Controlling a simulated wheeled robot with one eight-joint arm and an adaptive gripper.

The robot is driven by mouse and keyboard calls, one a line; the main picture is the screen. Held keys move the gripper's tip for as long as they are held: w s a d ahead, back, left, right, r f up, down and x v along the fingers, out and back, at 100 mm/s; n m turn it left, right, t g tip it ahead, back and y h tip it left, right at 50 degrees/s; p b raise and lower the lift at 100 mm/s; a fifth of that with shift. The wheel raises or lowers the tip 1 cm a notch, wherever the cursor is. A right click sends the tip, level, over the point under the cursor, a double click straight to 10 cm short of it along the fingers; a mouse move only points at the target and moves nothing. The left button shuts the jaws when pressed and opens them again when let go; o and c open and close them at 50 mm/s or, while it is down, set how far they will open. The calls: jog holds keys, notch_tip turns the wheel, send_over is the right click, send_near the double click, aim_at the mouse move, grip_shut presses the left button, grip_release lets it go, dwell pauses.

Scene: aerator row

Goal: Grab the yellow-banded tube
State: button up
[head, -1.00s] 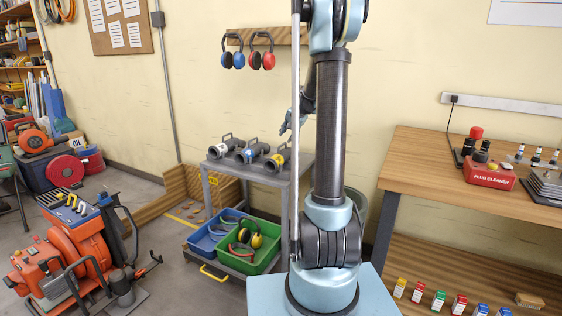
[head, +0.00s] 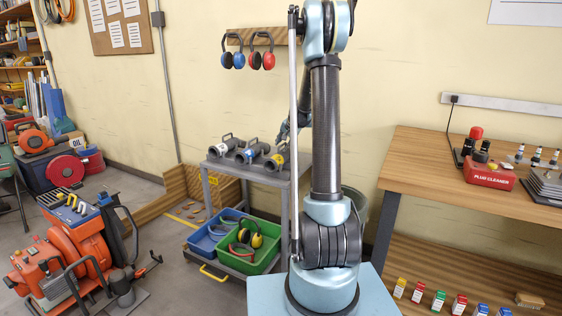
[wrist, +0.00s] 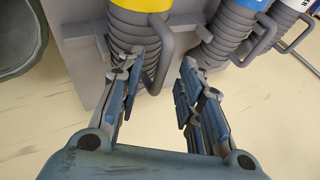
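The yellow-banded tube (head: 276,161) lies at the right end of the row on the grey stand (head: 287,184). In the wrist view its yellow band (wrist: 142,4) is at the top edge, with ribbed grey hose (wrist: 140,35) below it and a grey loop handle (wrist: 168,62) at its right side. My gripper (wrist: 158,72) is open and empty. Its left finger overlaps the lower end of the hose in the picture; its right finger is right of the handle. I cannot tell whether either finger touches. In the head view my gripper (head: 284,132) is just above the tube, partly hidden by my arm.
A blue-banded tube (head: 249,154) and a white-banded tube (head: 226,147) lie left on the same stand. In the wrist view the blue-banded one (wrist: 232,30) is close to my right finger. A round bin (head: 357,199) stands right of the stand. Crates sit on its lower shelf.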

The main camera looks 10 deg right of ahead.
grip_shut()
dwell(0.3)
